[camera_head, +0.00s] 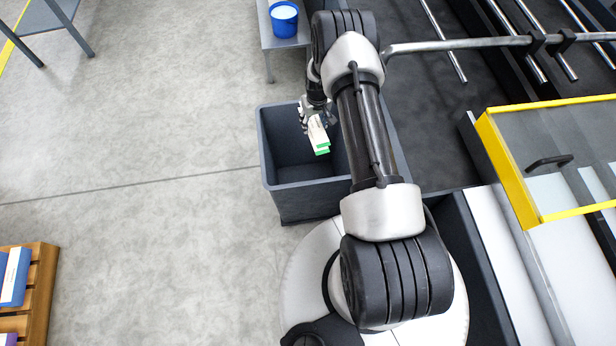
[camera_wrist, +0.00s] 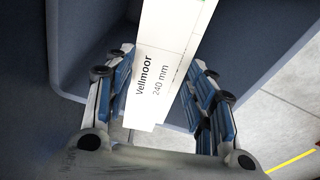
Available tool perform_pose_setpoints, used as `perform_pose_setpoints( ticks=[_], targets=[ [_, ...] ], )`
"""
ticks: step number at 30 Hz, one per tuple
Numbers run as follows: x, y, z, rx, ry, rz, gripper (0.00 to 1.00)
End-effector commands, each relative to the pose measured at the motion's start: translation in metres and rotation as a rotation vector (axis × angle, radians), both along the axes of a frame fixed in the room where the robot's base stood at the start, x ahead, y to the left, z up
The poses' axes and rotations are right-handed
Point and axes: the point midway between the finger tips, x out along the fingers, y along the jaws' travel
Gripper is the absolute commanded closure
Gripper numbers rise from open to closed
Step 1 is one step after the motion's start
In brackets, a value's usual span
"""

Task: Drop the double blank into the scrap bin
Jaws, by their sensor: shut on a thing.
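The double blank (camera_head: 318,134) is a white piece with green ends, held in my gripper (camera_head: 315,116) over the grey scrap bin (camera_head: 302,196). In the wrist view the blank (camera_wrist: 168,62) is white, with "Vellmoor" and "240 mm" printed on it. My gripper (camera_wrist: 163,95) is shut on it, with blue finger pads on both sides. The scrap bin's wall (camera_wrist: 255,60) shows behind the blank. The bin looks empty where I can see inside; my arm covers its right part. The blank's height above the bin floor is hard to tell.
A blue bucket (camera_head: 285,20) stands on a grey table behind the bin. The machine with a yellow-framed guard (camera_head: 507,168) and rails lies to the right. A wooden pallet (camera_head: 40,290) with boxes is at lower left. The floor left of the bin is clear.

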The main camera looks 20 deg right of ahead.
Motion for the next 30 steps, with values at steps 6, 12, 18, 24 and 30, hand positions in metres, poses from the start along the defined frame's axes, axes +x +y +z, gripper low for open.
perform_pose_setpoints(
  ticks=[6,12,18,24,30],
  targets=[
    [0.0006,-0.0001,-0.0133,0.0,-0.001,0.0,0.64],
    [0.0007,-0.0001,-0.0125,0.0,-0.001,0.0,0.64],
    [0.0005,-0.0001,-0.0124,0.0,-0.001,0.0,0.36],
    [0.0005,-0.0001,-0.0124,0.0,-0.001,0.0,0.26],
    [0.0004,0.0,-0.0124,0.0,-0.001,0.0,0.26]
  ],
)
